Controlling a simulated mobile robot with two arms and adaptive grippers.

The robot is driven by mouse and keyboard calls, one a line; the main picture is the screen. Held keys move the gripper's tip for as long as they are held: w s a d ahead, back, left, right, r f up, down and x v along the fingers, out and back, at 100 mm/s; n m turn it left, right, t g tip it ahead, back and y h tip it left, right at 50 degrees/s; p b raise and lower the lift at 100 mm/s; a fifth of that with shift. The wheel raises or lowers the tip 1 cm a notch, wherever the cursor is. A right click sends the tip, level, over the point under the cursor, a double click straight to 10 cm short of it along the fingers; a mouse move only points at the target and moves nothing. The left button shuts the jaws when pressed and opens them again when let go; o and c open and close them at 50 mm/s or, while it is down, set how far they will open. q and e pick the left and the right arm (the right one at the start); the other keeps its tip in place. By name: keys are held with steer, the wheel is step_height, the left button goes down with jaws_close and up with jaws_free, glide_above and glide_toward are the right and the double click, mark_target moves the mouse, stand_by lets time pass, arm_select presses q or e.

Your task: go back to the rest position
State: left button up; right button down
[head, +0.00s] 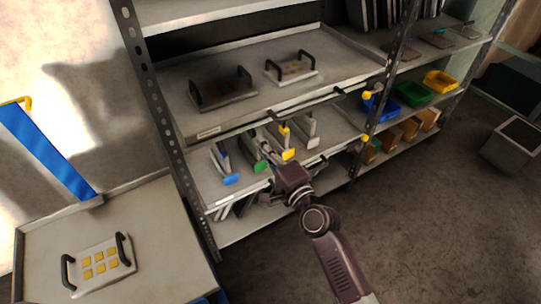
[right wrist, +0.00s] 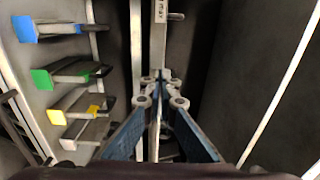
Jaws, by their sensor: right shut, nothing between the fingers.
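My right arm reaches in from the bottom of the head view, and its gripper (head: 268,152) points at the lower shelf of the rack. In the right wrist view the fingers (right wrist: 157,80) are together with nothing held. Plates with blue (head: 231,179), green (head: 261,166) and yellow (head: 288,154) end tags stand on that shelf, close around the gripper in the head view. Whether the fingers touch any of them is unclear. My left gripper is in neither view.
A dark handled die (head: 222,94) and a lighter one (head: 290,69) lie on the upper shelf. A die with gold squares (head: 100,268) lies on the left table (head: 160,225). Blue, green and yellow bins (head: 440,82) stand right. The floor (head: 440,210) at right is open.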

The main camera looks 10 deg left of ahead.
steer(key=shift+v, duration=2.3)
steer(key=s+d+f+n+g+h, duration=0.1)
steer(key=d+f+h, duration=0.15)
steer(key=f, duration=0.75)
steer(key=s+d+f+n+g+h, duration=0.1)
steer(key=d+f+g, duration=0.15)
steer(key=f, duration=0.65)
steer(key=s+d+f+n+g+h, duration=0.1)
steer(key=s+d+f, duration=0.25)
steer(key=f, duration=0.35)
steer(key=s+d+f+n+g+h, duration=0.1)
steer(key=s+d+f+n, duration=0.15)
steer(key=s+f, duration=0.35)
steer(key=s+d+f+n+g+h, duration=0.1)
steer(key=s+d+f, duration=0.2)
steer(key=f, duration=0.6)
steer(key=s+d+f+n+g+h, duration=0.1)
steer(key=s+d+f, duration=0.4)
steer(key=s, duration=0.6)
steer(key=s+d+f+n+g+h, duration=0.1)
steer(key=s+d+f+n+g, duration=0.2)
steer(key=s, duration=0.9)
steer(key=s+d+f+n+g+h, duration=0.2)
steer(key=s+d+f+n+g, duration=0.1)
steer(key=s+d+f, duration=0.4)
steer(key=s+f, duration=0.2)
steer(key=s, duration=0.2)
steer(key=shift+s, duration=0.25)
steer(key=shift+d, duration=0.1)
